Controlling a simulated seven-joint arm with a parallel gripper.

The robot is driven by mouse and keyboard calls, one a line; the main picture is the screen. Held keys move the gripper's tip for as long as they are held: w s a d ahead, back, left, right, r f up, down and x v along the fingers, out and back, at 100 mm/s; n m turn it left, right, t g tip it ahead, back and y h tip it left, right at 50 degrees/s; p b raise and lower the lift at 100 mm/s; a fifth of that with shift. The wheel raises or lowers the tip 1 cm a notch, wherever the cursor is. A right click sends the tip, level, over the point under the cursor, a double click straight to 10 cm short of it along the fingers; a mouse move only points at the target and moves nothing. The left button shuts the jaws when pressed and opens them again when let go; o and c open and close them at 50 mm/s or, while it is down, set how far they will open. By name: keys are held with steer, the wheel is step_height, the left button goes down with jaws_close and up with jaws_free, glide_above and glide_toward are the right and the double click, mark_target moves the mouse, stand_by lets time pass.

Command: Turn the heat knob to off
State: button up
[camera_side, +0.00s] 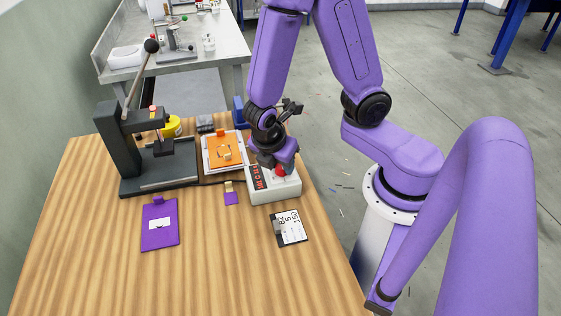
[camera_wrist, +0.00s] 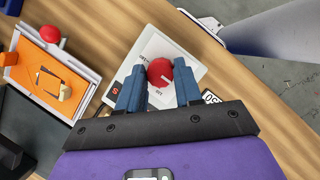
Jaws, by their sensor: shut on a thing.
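The heat knob is a red round knob with a white mark (camera_wrist: 160,72), on top of a light grey control box (camera_side: 277,195) near the table's right edge. In the side view the red knob (camera_side: 282,170) shows just under my gripper (camera_side: 279,163), partly covered by it. In the wrist view my gripper's two blue fingers (camera_wrist: 160,90) stand on either side of the knob, shut on it. The box carries a dark panel with red marks (camera_side: 258,179) on its left side. The labels around the knob are too small to read fully.
A black press with a lever (camera_side: 130,150) stands at the back left. An orange plate on a white tray (camera_side: 222,150) lies behind the box. A purple clipboard (camera_side: 160,225), a small purple tag (camera_side: 231,197) and a black-and-white card (camera_side: 290,228) lie in front.

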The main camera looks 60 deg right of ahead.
stand_by(0.3)
steer(key=o, duration=1)
steer(key=v, duration=1.7)
steer(key=shift+a+r, duration=0.15)
steer(key=shift+s, duration=0.1)
steer(key=s+d+f+m+y, duration=0.1)
steer(key=s+m, duration=0.1)
steer(key=s, duration=0.1)
steer(key=s+d+f+m+y, duration=0.1)
steer(key=s+d+y, duration=0.1)
steer(key=s, duration=0.2)
steer(key=s+d+f+m+y, duration=0.1)
steer(key=s+m, duration=0.1)
steer(key=s, duration=0.1)
steer(key=shift+s+d+f+m+y, duration=0.25)
steer(key=shift+s+f+m+y, duration=0.05)
steer(key=shift+s+f+y, duration=0.1)
